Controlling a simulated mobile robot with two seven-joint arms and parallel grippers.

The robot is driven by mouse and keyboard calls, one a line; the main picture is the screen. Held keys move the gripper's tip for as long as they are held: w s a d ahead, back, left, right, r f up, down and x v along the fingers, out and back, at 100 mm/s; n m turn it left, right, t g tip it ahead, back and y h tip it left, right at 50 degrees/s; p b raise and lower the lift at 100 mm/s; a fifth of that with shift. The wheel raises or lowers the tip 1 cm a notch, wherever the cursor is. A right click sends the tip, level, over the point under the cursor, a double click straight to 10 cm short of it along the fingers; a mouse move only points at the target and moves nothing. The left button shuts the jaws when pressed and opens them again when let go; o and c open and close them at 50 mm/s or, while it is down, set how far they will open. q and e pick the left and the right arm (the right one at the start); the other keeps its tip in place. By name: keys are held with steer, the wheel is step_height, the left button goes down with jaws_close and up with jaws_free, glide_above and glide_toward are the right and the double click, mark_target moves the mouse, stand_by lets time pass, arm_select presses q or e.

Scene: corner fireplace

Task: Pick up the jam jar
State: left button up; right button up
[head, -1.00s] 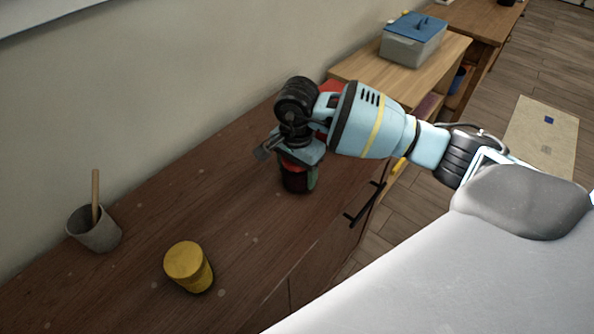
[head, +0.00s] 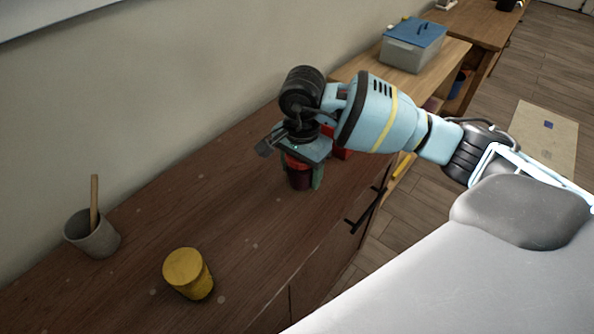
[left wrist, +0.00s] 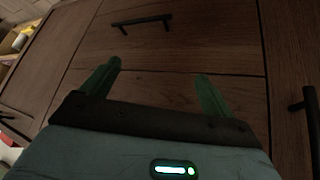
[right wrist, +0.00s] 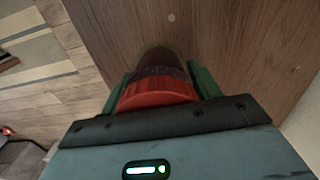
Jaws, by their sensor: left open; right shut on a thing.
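The jam jar (head: 298,179) is dark red with a red lid (right wrist: 158,93). It is upright in the head view, over the brown cabinet top, and seems slightly above the wood. My right gripper (head: 303,174) is shut on it from above, with green fingers on either side of the jar in the right wrist view (right wrist: 160,83). The gripper hides part of the lid in the head view. My left gripper (left wrist: 156,84) is open and empty, facing dark wooden cabinet fronts in the left wrist view; it is outside the head view.
On the brown cabinet top (head: 150,240) stand a yellow jar (head: 188,274) and a grey cup (head: 92,235) holding a wooden stick. A red object (head: 339,146) is partly hidden behind my right gripper. A blue-lidded box (head: 413,50) stands on a lighter wooden unit. The wood between cup and gripper is clear.

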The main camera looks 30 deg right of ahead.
steer(key=s+r+b, duration=0.1)
steer(key=s, duration=1.3)
steer(key=shift+s+d+r, duration=0.2)
steer(key=shift+s+d, duration=0.1)
steer(key=shift+d, duration=0.1)
